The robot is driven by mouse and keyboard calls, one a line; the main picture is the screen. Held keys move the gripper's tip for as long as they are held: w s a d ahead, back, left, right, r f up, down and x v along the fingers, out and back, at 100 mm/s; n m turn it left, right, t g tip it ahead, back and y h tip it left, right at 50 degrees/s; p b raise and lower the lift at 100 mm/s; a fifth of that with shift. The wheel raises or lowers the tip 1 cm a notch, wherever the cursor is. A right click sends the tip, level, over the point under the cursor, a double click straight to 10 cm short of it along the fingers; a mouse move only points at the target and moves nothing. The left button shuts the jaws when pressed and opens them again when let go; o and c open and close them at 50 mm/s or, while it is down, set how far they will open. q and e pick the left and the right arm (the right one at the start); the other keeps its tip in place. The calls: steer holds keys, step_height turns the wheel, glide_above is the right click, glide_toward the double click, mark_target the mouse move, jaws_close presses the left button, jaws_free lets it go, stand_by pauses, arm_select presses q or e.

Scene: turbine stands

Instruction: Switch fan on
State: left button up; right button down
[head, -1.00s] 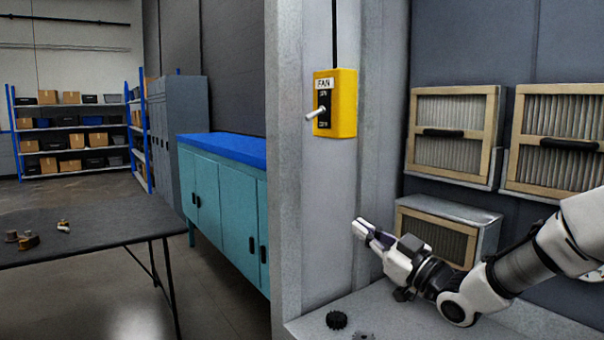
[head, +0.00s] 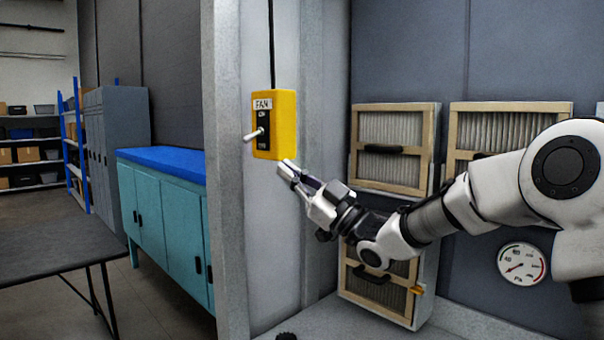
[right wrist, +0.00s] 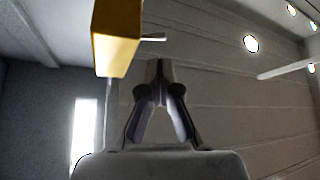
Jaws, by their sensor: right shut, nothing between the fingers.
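A yellow switch box (head: 284,125) labelled FAN is mounted on the grey wall post, with a cable running up from it. Its light toggle lever (head: 254,134) sticks out to the left from a black plate, pointing slightly down. My right gripper (head: 287,169) is shut and empty, just below the box's lower edge and to the right of the lever. It looks apart from the lever. In the right wrist view the shut fingertips (right wrist: 158,66) are below the lever (right wrist: 153,38) and beside the yellow box (right wrist: 115,38). My left gripper is not in view.
Framed filters (head: 393,146) hang on the wall behind my right arm, and a round gauge (head: 523,264) is at the lower right. A teal cabinet with a blue top (head: 160,158) stands left of the post. A dark table (head: 50,240) is at the far left.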

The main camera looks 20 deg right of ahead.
mark_target(250, 140)
steer(key=p+x, duration=0.3)
steer(key=x, duration=0.4)
steer(key=shift+r, duration=0.15)
steer(key=shift+w+a+r, duration=0.2)
steer(key=shift+w+a, duration=0.15)
steer(key=shift+w, duration=0.05)
